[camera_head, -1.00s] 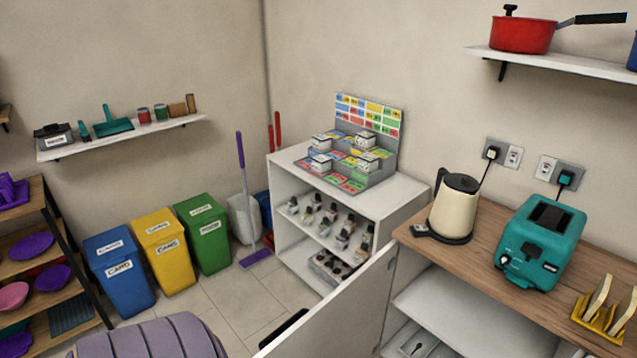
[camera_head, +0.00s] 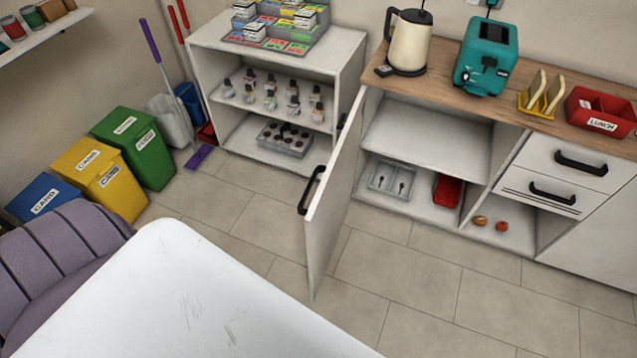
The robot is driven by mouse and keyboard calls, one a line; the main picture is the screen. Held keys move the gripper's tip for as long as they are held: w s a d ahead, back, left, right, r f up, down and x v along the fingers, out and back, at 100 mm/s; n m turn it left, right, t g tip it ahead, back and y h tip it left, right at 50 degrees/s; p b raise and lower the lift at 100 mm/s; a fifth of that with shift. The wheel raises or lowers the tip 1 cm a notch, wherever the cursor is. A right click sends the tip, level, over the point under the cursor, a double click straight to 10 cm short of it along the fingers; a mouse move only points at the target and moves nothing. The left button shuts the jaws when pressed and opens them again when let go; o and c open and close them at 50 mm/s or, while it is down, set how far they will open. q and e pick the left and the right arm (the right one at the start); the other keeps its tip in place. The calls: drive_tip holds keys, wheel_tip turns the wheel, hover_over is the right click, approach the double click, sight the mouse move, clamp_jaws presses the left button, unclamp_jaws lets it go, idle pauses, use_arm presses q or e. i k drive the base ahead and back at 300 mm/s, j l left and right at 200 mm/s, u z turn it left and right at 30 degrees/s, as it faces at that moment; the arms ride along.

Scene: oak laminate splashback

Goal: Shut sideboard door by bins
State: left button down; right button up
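The sideboard door (camera_head: 332,200) is white with a black bar handle (camera_head: 311,190) on its left face. It stands wide open, swung out toward me from the left end of the sideboard (camera_head: 374,84). The open compartment behind it shows a shelf (camera_head: 425,134), a grey tray (camera_head: 391,179) and a red item (camera_head: 447,190). The blue (camera_head: 43,197), yellow (camera_head: 101,174) and green (camera_head: 137,144) bins stand at the left, across the floor from the door. Neither of my grippers is in view.
A white table top (camera_head: 180,295) fills the lower left, beside a purple chair (camera_head: 60,255). A white shelf unit (camera_head: 345,55) stands behind the door. A kettle (camera_head: 409,42) and toaster (camera_head: 486,55) sit on the sideboard. Tiled floor (camera_head: 430,270) is clear right of the door.

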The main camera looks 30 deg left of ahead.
sight(324, 218)
drive_tip(key=i+j, duration=0.1)
drive_tip(key=j, duration=0.55)
drive_tip(key=i+j+z, duration=0.1)
drive_tip(key=j, duration=1.15)
drive_tip(key=k+j+z, duration=0.1)
drive_tip(key=k+j, duration=0.15)
drive_tip(key=k, duration=0.15)
drive_tip(key=i+j+z, duration=0.15)
drive_tip(key=j, duration=0.3)
